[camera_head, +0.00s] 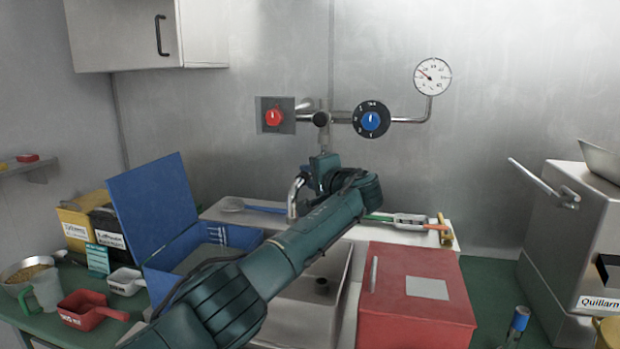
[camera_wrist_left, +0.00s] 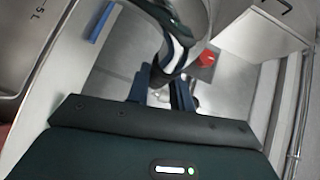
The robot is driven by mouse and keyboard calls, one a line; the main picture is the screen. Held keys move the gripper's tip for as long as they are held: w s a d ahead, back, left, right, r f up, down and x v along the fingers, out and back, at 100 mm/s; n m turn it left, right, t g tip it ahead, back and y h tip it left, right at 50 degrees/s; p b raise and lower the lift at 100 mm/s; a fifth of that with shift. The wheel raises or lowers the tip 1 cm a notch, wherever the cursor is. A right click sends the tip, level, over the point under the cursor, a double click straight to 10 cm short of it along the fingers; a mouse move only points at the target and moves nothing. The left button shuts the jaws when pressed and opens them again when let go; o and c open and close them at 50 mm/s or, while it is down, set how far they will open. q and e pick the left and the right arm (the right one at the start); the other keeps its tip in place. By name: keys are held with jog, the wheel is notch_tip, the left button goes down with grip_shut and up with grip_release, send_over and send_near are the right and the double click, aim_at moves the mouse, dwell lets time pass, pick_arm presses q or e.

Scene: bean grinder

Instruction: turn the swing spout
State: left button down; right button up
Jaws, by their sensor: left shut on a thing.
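The swing spout (camera_head: 293,198) is a bent chrome pipe whose lower end shows just left of my left gripper (camera_head: 312,177) in the head view. The gripper and forearm hide much of the rest of it. In the left wrist view the curved, shiny pipe of the spout (camera_wrist_left: 184,38) comes down from the top to between the two fingers, and the gripper (camera_wrist_left: 162,90) is shut on it. My right gripper is not in view.
A red valve knob (camera_head: 273,118), a blue dial (camera_head: 371,120) and a gauge (camera_head: 432,76) are on the back wall. An open blue box (camera_head: 155,205) stands left of the sink (camera_head: 315,310), a red box (camera_head: 415,300) right of it. Tools lie behind.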

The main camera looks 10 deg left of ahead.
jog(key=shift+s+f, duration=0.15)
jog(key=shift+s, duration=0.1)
pick_arm(q)
jog(key=c, duration=1.2)
grip_release()
jog(key=shift+c, duration=0.2)
jog(key=shift+d, duration=0.1)
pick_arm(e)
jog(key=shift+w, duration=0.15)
pick_arm(q)
jog(key=shift+s+d, duration=0.45)
jog(key=b+v, duration=0.2)
jog(key=v, duration=0.9)
jog(key=shift+s+d+r+b, duration=0.2)
jog(key=shift+s+d+b, duration=0.1)
jog(key=shift+b, duration=0.1)
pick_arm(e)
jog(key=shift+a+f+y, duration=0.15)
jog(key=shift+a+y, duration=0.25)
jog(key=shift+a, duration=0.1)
pick_arm(q)
jog(key=shift+f, duration=0.1)
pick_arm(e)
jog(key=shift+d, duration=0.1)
